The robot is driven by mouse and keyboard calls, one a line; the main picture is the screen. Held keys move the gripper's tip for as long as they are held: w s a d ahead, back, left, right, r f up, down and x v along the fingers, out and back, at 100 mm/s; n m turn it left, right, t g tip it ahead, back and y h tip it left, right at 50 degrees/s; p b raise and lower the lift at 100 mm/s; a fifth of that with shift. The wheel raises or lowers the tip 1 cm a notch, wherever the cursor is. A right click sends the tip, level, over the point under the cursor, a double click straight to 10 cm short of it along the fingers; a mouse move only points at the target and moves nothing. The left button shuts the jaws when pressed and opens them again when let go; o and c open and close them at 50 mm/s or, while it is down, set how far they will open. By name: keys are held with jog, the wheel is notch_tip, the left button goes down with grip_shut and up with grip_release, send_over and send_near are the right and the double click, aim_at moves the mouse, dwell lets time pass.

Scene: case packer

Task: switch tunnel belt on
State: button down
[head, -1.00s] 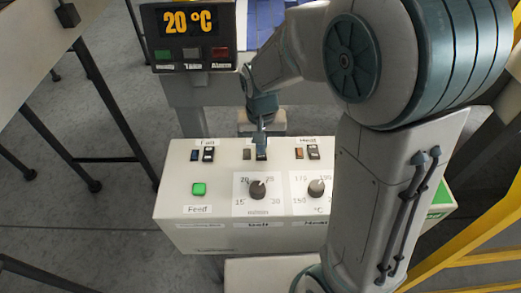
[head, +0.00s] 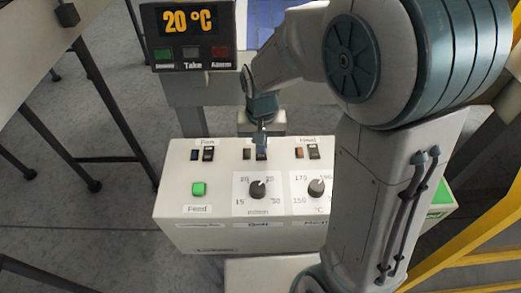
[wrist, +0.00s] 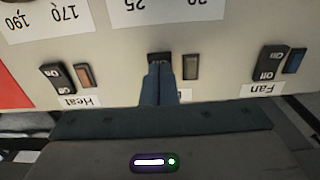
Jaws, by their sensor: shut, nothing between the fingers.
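The belt rocker switch (wrist: 159,57) is a small black rocker in the middle of the panel's switch row. In the wrist view, only its edge shows past my fingers, so its position cannot be read. Beside it is a dull, dark lamp (wrist: 190,67), also seen in the head view (head: 247,154). My gripper (wrist: 159,72) is shut and empty, its blue-grey fingertips pointing at the belt switch and overlapping it. Whether they touch it, I cannot tell. In the head view, my gripper (head: 261,142) stands over the switch from the far side.
The fan switch (head: 208,154) with its blue lamp is on the left, the heat switch (head: 314,152) with its orange lamp on the right. Nearer are a green feed button (head: 199,189), the belt knob (head: 258,188) and heat knob (head: 316,187).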

jog(key=shift+f+b, duration=0.6)
jog(key=shift+f, duration=0.2)
jog(key=shift+r, duration=0.15)
notch_tip(320, 180, up, 7)
jog(key=p, duration=0.5)
jog(key=shift+p, duration=0.3)
dwell(0.5)
jog(key=s+d+r+t, duration=0.3)
jog(key=s+d+r, duration=0.6)
jog(key=s+d, duration=0.2)
jog(key=shift+s+d+r, duration=0.15)
jog(key=shift+s+d, duration=0.25)
jog(key=shift+s, duration=0.5)
jog(key=shift+n, duration=0.3)
